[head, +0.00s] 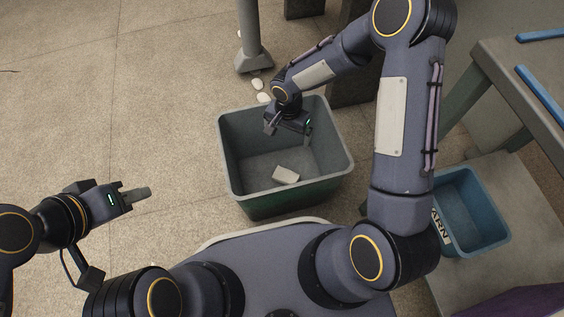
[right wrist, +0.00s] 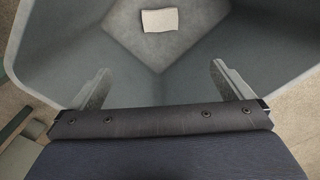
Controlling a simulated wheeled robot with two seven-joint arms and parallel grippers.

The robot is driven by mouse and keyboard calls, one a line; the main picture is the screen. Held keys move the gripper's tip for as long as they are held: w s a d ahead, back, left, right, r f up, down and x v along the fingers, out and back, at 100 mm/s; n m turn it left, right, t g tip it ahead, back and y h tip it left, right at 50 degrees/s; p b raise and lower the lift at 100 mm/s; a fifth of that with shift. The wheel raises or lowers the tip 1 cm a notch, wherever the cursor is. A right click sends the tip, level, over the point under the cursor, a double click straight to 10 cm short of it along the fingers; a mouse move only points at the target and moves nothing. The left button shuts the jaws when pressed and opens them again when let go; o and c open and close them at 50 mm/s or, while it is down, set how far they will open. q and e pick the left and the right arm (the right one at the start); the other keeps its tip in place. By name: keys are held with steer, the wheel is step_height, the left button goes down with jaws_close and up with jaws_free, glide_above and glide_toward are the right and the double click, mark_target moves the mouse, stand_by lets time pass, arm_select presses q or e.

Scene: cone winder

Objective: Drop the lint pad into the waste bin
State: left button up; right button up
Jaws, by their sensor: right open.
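The lint pad (head: 286,174) is a small pale, roughly rectangular piece lying on the floor of the grey-green waste bin (head: 236,193). In the right wrist view the lint pad (right wrist: 160,20) lies flat inside the waste bin (right wrist: 60,40), beyond the fingertips. My right gripper (head: 288,130) is over the back part of the bin. Its two fingers (right wrist: 160,85) are wide apart with nothing between them, and the pad is apart from them. My left gripper (head: 138,194) is over the floor left of the bin; its fingers are seen edge-on, so their gap cannot be judged.
A blue bin marked "ARN" (head: 474,212) stands at the right on a grey surface. A grey post (head: 252,40) rises behind the waste bin, with a few white pieces (head: 258,85) on the floor by its foot. A table with blue strips is at upper right. The floor at left is clear.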

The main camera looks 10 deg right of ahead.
step_height(320, 180, up, 7)
steer(key=p, duration=0.2)
steer(key=shift+f, duration=0.2)
steer(key=s+d+r+n+t+y, duration=0.1)
steer(key=s+d+r, duration=0.3)
steer(key=r, duration=0.3)
steer(key=s+d+r+n+t, duration=0.1)
steer(key=s+d+r, duration=0.2)
steer(key=r, duration=0.4)
steer(key=s+r+n+t+y, duration=0.1)
steer(key=s+r+n+t, duration=0.1)
steer(key=s+r, duration=0.35)
steer(key=s+r+n+t+y, duration=0.2)
steer(key=s, duration=0.7)
step_height(320, 180, up, 34)
steer(key=p, duration=3.4)
steer(key=shift+s+d+p, duration=0.25)
steer(key=shift+s+p, duration=0.05)
steer(key=shift+p, duration=0.1)
